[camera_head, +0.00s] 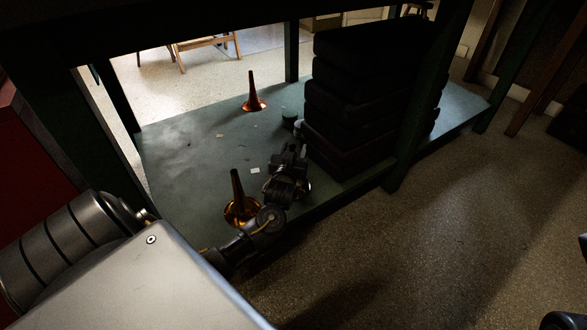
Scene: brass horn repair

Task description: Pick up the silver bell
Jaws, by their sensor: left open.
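No bell that looks clearly silver shows. On the green lower shelf (190,165) of a bench, a brass-gold bell (237,192) stands with its flare down, close beside my left arm. A reddish copper-coloured bell (252,94) stands flare down farther back. My left gripper (291,152) reaches over the shelf from the lower left, to the right of the gold bell and nearer than the copper one. It is open, with nothing seen between its dark fingers. My arm hides part of the gold bell's rim.
A stack of dark cases (345,105) stands just right of my left gripper. A small dark round container (289,118) is behind it. A bench leg (415,110) rises at the shelf's front edge. The shelf's left part is mostly clear, with small scraps.

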